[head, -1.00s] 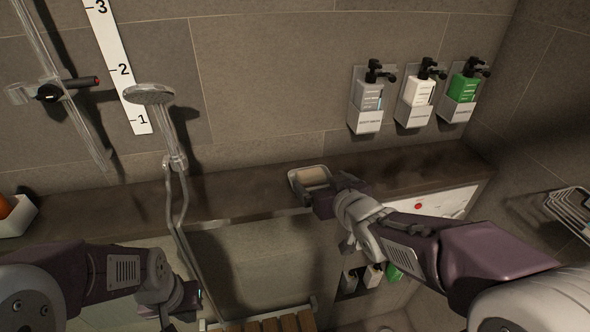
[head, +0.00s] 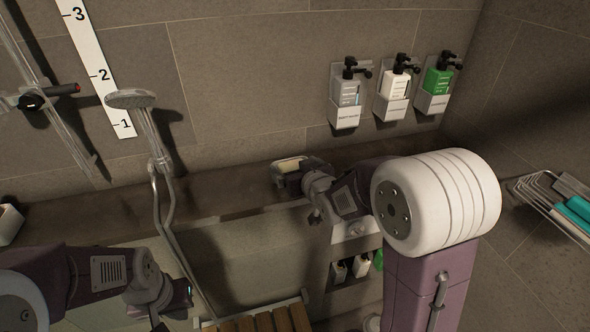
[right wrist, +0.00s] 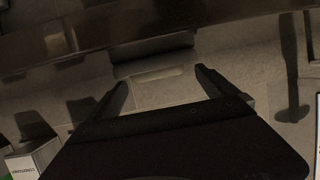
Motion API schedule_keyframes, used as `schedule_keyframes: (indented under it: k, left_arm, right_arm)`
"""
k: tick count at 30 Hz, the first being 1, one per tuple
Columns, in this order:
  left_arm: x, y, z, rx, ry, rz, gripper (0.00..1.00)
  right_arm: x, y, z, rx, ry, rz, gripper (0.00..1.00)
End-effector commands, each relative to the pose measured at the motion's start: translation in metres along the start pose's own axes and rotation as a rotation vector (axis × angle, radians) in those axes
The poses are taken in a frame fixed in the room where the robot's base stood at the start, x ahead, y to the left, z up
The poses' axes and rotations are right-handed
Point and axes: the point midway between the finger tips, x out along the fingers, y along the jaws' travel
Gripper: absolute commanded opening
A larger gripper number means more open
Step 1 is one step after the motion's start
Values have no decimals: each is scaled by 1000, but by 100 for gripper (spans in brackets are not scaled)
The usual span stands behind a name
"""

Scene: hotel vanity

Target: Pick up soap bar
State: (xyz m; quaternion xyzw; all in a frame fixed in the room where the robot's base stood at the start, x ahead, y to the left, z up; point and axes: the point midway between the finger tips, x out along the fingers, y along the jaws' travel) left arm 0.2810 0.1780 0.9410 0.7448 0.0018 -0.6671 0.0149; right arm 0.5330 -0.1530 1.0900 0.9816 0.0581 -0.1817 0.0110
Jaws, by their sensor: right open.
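The pale soap bar (head: 289,167) lies in a small grey dish (head: 275,164) on the dark stone ledge. My right gripper (head: 284,182) is at the near side of the dish and partly covers it. In the right wrist view, the two fingers of my right gripper (right wrist: 162,88) are spread apart and nothing is held between them. A dim pale patch that looks like the soap shows ahead of the fingers, but the picture is dark. My left gripper (head: 178,303) is low at the left, away from the soap; its jaws are not clear.
The ledge (head: 225,190) runs along the tiled wall. Several dispensers (head: 396,90) hang above it on the right. A shower head (head: 130,99) and its hose hang left of the dish. A wire rack (head: 545,210) is at the far right. A slatted wooden seat (head: 262,320) is below.

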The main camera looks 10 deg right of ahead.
Motion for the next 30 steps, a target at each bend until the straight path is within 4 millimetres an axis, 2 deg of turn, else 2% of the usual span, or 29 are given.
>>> schedule_keyframes:
  k: [1, 4, 12, 14, 23, 26, 30]
  left_arm:
    - [2, 0, 0, 0, 0, 0, 0]
    - [2, 0, 0, 0, 0, 0, 0]
    - [2, 0, 0, 0, 0, 0, 0]
    - [2, 0, 0, 0, 0, 0, 0]
    - [2, 0, 0, 0, 0, 0, 0]
    - [0, 0, 0, 0, 0, 0, 0]
    - [-6, 0, -1, 0, 0, 0, 0]
  right_arm:
    - [1, -1, 13, -2, -33, -3, 96]
    - [0, -2, 15, -2, -37, -4, 96]
    - [0, -1, 16, -4, -39, -3, 22]
    - [0, -1, 16, -5, -39, -3, 6]
    - [0, -1, 14, -6, -37, -3, 6]
    - [-4, -1, 4, -6, -34, -3, 6]
    - [-13, -1, -23, -5, -26, -3, 6]
